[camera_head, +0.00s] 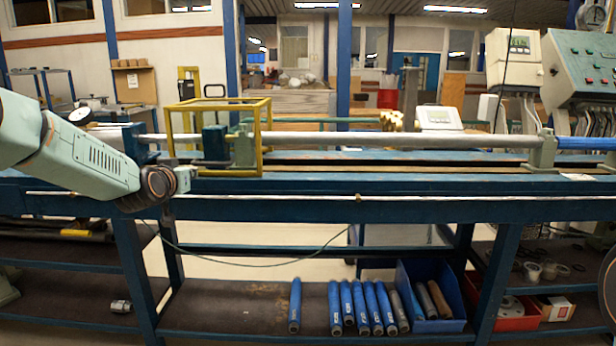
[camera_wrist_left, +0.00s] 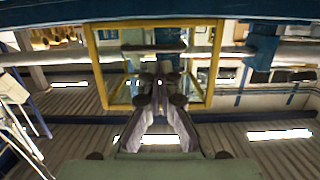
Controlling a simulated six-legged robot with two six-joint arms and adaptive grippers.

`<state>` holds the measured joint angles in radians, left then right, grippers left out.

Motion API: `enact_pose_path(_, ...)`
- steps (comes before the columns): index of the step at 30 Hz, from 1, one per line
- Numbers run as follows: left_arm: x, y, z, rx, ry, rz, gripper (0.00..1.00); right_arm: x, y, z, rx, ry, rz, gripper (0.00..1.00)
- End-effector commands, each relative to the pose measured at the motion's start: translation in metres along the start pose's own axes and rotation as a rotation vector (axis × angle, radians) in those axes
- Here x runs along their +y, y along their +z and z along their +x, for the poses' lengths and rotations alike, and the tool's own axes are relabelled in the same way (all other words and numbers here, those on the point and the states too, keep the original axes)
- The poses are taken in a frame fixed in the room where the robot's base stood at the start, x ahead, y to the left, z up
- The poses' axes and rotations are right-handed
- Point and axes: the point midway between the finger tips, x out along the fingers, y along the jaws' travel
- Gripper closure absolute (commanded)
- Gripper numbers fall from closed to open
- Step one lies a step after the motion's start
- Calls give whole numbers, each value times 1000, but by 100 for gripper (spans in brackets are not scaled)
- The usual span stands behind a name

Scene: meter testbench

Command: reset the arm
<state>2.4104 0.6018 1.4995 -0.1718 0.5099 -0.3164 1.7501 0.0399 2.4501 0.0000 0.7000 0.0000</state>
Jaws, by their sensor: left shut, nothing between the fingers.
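My left arm comes in from the left in the head view, with its pale green links in front of the blue testbench (camera_head: 330,207). My left gripper (camera_head: 192,172) is small in that view, at the bench's front edge, near the lower left of the yellow frame (camera_head: 266,140). In the left wrist view the fingers of the left gripper (camera_wrist_left: 160,84) come together at their tips, with nothing between them. The yellow frame (camera_wrist_left: 97,65) shows behind the fingertips there. My right gripper is not in view.
A long metal pipe (camera_head: 390,140) runs along the bench top. A meter box (camera_head: 513,60) and a control panel (camera_head: 585,65) stand at the right. Several blue cylinders (camera_head: 347,303) and a blue bin (camera_head: 440,322) sit on the lower shelf. Space before the bench's middle looks clear.

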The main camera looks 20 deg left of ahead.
Motion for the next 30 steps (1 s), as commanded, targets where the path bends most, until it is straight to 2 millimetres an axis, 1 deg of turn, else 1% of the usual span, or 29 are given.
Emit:
enact_pose_path(3, 0, -1, 0, 8, -4, -36, 100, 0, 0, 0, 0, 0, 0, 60)
enact_pose_path(5, 7, 14, -5, -16, 3, -82, 100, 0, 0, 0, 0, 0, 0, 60)
enact_pose_path(8, 35, 52, -20, -85, 33, -134, 100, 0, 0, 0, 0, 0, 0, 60)
enact_pose_path(9, 47, 71, -27, -123, 45, -144, 100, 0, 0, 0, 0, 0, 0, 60)
enact_pose_path(11, 65, 102, -38, -182, 62, -153, 100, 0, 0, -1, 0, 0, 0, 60)
enact_pose_path(12, 76, 123, -47, -225, 71, -159, 100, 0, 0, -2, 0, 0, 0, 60)
enact_pose_path(14, 91, 155, -62, -291, 84, -161, 100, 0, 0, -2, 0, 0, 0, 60)
enact_pose_path(15, 101, 177, -74, -336, 92, -160, 100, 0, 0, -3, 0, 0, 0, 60)
enact_pose_path(17, 114, 209, -93, -406, 101, -156, 100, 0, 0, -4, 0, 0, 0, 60)
enact_pose_path(18, 121, 230, -107, -453, 106, -153, 100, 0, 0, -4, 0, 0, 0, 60)
enact_pose_path(20, 131, 261, -130, -523, 112, -145, 100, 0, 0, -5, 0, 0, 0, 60)
enact_pose_path(21, 136, 281, -147, -572, 115, -136, 100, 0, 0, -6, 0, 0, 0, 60)
enact_pose_path(23, 143, 310, -173, -645, 119, -124, 100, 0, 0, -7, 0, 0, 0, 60)
enact_pose_path(24, 146, 328, -192, -694, 120, -115, 100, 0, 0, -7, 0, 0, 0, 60)
enact_pose_path(26, 150, 354, -221, -767, 121, -97, 100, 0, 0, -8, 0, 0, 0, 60)
enact_pose_path(27, 152, 370, -241, -817, 122, -83, 100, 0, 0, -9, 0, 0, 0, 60)
enact_pose_path(29, 153, 394, -274, -894, 123, -60, 100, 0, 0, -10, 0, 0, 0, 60)
enact_pose_path(30, 153, 408, -296, -945, 123, -44, 100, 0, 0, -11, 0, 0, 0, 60)
